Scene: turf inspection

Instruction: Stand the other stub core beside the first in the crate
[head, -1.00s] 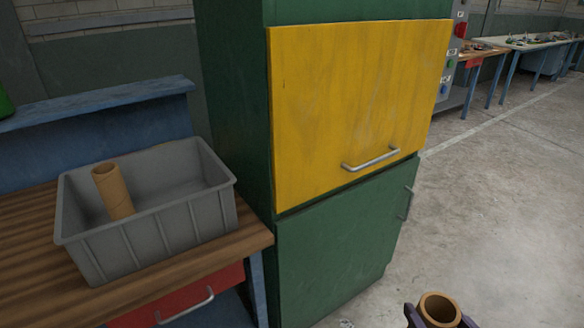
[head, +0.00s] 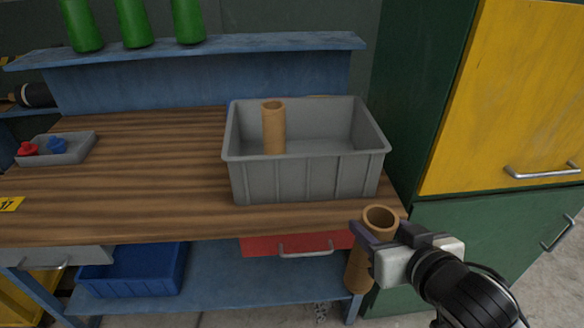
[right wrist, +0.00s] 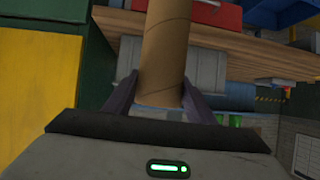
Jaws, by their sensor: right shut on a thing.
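The grey crate (head: 305,180) stands on the wooden workbench near its right end. One brown cardboard stub core (head: 273,128) stands upright inside it, left of the middle. My right gripper (head: 366,240) is shut on the other stub core (head: 358,270), held roughly upright in front of the bench's front right corner, lower than the crate. In the right wrist view this held core (right wrist: 165,50) sits between the two fingers, with the crate (right wrist: 205,72) behind it. The right part of the crate's inside looks empty. My left gripper is not in view.
A small grey tray (head: 70,150) with red and blue items lies at the bench's left. Green bottles (head: 133,22) stand on the blue shelf (head: 200,48) behind. A green and yellow cabinet (head: 490,110) stands close on the right. A blue bin (head: 135,268) sits below.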

